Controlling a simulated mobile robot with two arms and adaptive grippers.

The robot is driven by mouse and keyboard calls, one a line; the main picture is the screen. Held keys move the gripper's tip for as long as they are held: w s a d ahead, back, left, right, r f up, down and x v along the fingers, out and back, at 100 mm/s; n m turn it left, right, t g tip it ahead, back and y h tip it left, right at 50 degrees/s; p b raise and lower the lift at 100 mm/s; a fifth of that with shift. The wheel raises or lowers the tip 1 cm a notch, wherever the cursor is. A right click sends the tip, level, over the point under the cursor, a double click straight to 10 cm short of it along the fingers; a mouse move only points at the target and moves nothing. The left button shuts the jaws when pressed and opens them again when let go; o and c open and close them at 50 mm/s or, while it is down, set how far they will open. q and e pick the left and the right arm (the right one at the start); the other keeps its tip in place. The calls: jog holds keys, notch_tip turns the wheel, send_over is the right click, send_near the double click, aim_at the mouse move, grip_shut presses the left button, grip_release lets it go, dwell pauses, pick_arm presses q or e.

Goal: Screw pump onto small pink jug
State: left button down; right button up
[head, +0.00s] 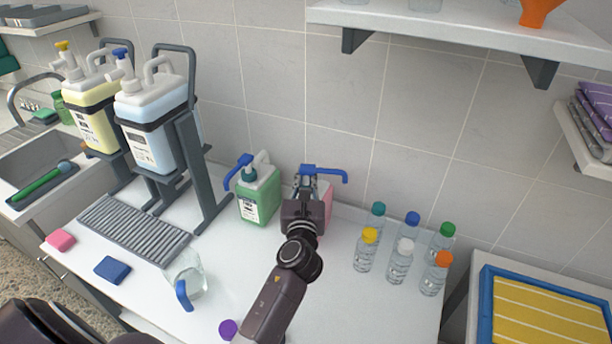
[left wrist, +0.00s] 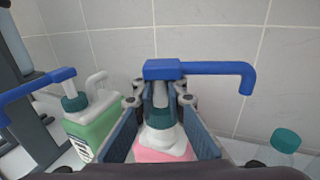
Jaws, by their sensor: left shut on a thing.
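The small pink jug (left wrist: 165,153) stands on the white counter near the back wall; in the head view only a strip of it (head: 327,197) shows behind my gripper. The pump has a blue head and spout (head: 322,171) pointing right, and a teal collar (left wrist: 160,119). It is upright over the jug's white neck (left wrist: 163,137), and the collar appears to meet the neck. My left gripper (head: 308,184) is shut on the pump, with a finger on each side of its stem in the left wrist view (left wrist: 160,92). My right gripper is not in view.
A green jug with a blue pump (head: 259,196) stands close on the left. Several capped water bottles (head: 398,263) stand to the right. A clear pitcher (head: 190,275) is at the front left, near a ribbed drain tray (head: 135,231). A shelf (head: 470,38) hangs above.

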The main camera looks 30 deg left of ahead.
pick_arm(q)
jog(key=shift+r, duration=0.1)
dwell(0.7)
jog(key=shift+p, duration=0.45)
dwell(0.9)
jog(key=shift+f+b, duration=0.55)
jog(key=shift+f, duration=0.55)
dwell(1.0)
jog(key=c, duration=1.9)
grip_release()
jog(key=v, duration=1.2)
jog(key=shift+r, duration=0.1)
